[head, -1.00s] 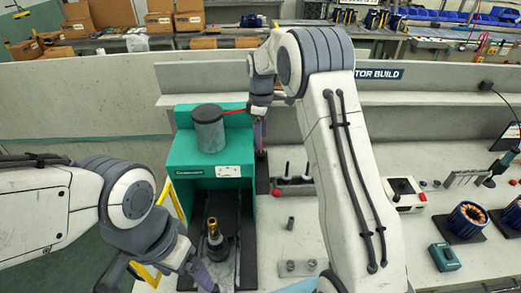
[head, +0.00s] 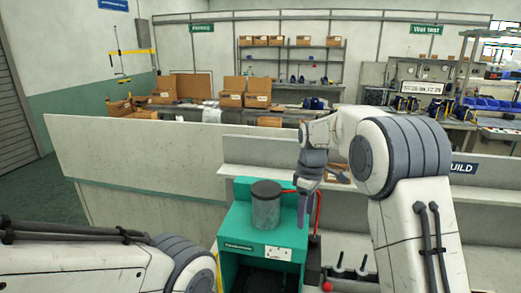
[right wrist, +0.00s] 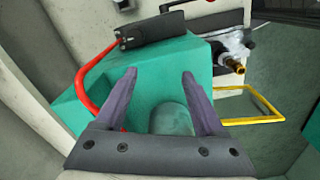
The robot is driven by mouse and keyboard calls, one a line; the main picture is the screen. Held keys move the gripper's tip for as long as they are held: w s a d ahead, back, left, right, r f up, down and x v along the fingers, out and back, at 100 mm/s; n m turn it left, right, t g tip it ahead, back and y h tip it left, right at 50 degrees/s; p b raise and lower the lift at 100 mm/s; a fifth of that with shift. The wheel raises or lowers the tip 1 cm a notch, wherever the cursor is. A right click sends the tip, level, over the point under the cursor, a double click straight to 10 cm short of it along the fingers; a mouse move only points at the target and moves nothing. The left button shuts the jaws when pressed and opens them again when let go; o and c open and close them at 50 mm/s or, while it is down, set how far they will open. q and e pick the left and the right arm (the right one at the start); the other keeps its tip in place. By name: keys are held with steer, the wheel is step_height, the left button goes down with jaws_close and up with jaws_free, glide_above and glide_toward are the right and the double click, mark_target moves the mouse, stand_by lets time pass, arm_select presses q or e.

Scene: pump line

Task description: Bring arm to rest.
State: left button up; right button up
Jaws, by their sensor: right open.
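My right arm reaches in from the right in the head view. Its gripper (head: 305,205) points down beside the green press (head: 237,225), just right of the grey cylinder (head: 266,205) on top. In the right wrist view the two fingers (right wrist: 156,75) are spread with nothing gripped between them. The green press top (right wrist: 155,75) lies beyond the fingers, and the grey cylinder (right wrist: 172,118) shows low between them. My left arm enters at the lower left of the head view; its gripper is outside the picture.
A red bar (right wrist: 95,75) with a black block (right wrist: 150,30) runs close to the right gripper. A pale wall panel (head: 150,160) and shelves (head: 300,62) stand behind. Free floor (head: 40,190) shows at far left.

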steer(key=s+a+r+b, duration=0.1)
steer(key=s+a, duration=0.7)
steer(key=s, duration=0.1)
steer(key=s+a+f+m+b, duration=0.1)
steer(key=s+a+f+m, duration=0.1)
steer(key=s, duration=1.1)
steer(key=s+a+f+m+b, duration=0.1)
steer(key=s+a+f, duration=0.1)
steer(key=s, duration=1)
steer(key=shift+s+f+m+y, duration=0.35)
steer(key=shift+f+m+y, duration=0.05)
steer(key=shift+f, duration=0.35)
